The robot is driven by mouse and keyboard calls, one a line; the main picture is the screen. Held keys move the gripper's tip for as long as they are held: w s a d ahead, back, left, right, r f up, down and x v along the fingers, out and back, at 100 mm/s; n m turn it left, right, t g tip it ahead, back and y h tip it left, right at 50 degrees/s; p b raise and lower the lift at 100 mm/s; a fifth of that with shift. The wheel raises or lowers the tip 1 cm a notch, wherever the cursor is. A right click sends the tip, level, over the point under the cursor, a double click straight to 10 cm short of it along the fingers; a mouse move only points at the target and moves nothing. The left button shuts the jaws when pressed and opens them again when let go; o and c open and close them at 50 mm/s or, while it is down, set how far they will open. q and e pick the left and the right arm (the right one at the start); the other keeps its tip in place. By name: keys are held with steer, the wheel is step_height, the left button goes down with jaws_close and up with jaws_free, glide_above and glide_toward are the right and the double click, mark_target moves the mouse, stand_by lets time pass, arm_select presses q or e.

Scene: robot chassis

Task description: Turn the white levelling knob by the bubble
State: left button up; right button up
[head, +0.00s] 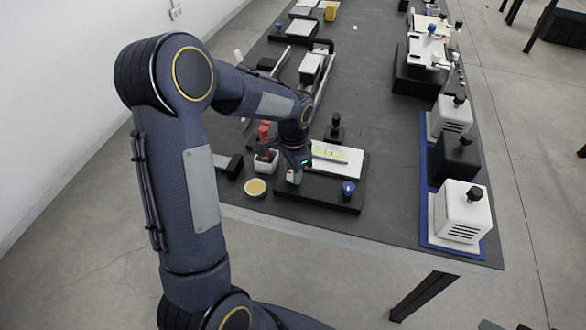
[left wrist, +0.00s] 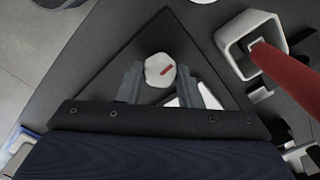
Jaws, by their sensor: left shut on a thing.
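The white levelling knob (left wrist: 160,68) has a red mark on top and sits between the two fingers of my left gripper (left wrist: 158,84) in the left wrist view. The gripper is shut on it. In the head view, my left gripper (head: 297,165) reaches down onto the white knob (head: 293,177) at the front left corner of a black base plate (head: 318,194). A yellow-green bubble level (head: 329,153) lies on the white panel (head: 350,165) of that plate; my gripper stands close beside it. My right gripper is not in view.
A blue knob (head: 348,188) stands at the plate's front right, a black knob (head: 334,127) behind. A white cup with a red-handled tool (head: 265,162) and a round yellow-topped dish (head: 255,187) stand close left. The table's middle right is clear.

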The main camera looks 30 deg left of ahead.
arm_select(q)
steer(key=shift+m, duration=0.5)
steer(key=o, duration=1)
step_height(320, 180, up, 7)
steer(key=shift+r, duration=0.45)
